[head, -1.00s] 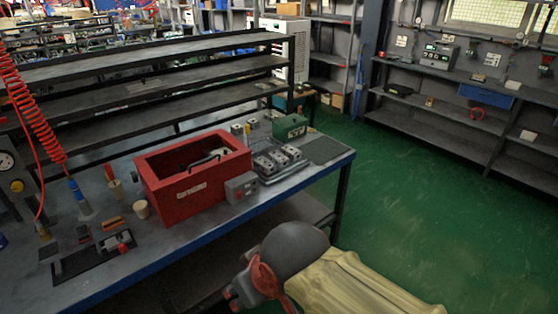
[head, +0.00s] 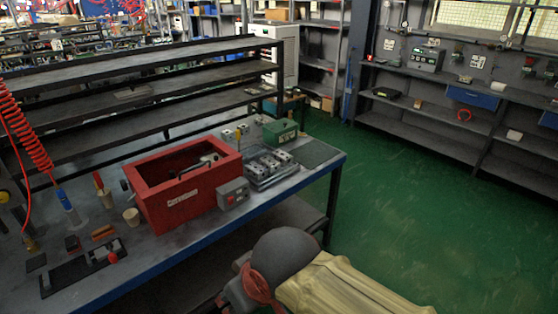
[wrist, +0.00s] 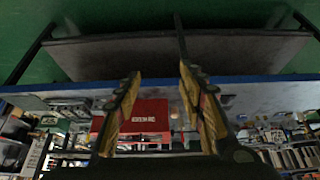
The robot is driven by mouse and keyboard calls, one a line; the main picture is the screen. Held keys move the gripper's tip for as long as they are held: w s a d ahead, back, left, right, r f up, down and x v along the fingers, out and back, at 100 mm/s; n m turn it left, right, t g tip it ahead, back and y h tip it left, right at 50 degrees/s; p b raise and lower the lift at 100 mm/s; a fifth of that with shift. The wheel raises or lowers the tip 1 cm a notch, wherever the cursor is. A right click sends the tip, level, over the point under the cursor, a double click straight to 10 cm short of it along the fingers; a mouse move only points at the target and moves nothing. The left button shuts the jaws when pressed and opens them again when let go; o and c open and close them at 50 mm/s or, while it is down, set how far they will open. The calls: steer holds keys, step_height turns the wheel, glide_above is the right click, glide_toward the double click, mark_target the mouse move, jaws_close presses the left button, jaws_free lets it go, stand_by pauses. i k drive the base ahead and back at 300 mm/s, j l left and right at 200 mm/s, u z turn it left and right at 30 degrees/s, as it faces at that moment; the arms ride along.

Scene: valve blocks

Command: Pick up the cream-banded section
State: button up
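Several grey valve blocks (head: 268,163) stand in a tray (head: 287,175) toward the right end of the bench in the head view. They are too small there for me to tell which section has a cream band. My gripper (wrist: 160,72) is open and empty in the wrist view, its two yellow-padded fingers well apart. It is clear of the bench front, with the red box beyond it. The gripper does not show clearly in the head view, where part of my arm is at the bottom.
A red open box (head: 185,188) stands mid-bench, with a grey switch box (head: 233,193) at its right. A green box (head: 280,132) is behind the tray. A black fixture (head: 85,268) and a cup (head: 131,217) are at left.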

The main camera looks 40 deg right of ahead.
mark_target(269, 162)
steer(key=i+l, duration=0.4)
steer(key=i+l+z, duration=0.1)
steer(key=i+l, duration=0.25)
steer(key=i, duration=0.25)
steer(key=i+l, duration=0.35)
steer(key=i, duration=0.15)
